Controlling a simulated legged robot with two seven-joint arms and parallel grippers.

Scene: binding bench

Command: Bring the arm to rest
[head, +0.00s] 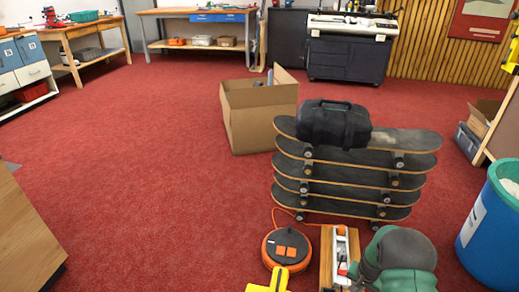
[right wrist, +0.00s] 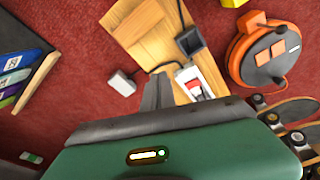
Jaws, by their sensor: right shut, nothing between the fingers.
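My right gripper (right wrist: 157,95) shows as grey fingers at the front of its green housing in the right wrist view. The fingers are shut with nothing between them. They point toward a wooden bench top (right wrist: 145,35) and a white power strip with a red switch (right wrist: 197,85); I cannot tell whether they touch it. In the head view my green and grey right arm is at the bottom, right of the bench top (head: 350,240) and strip (head: 341,255); its fingertips cannot be made out there. My left gripper is not in view.
An orange cable reel (head: 287,248) lies beside the bench top. Stacked skateboards (head: 345,172) carrying a black bag (head: 335,124) stand beyond it. A blue bin (head: 490,235) is at right, an open cardboard box (head: 255,112) farther back. Red floor at left is clear.

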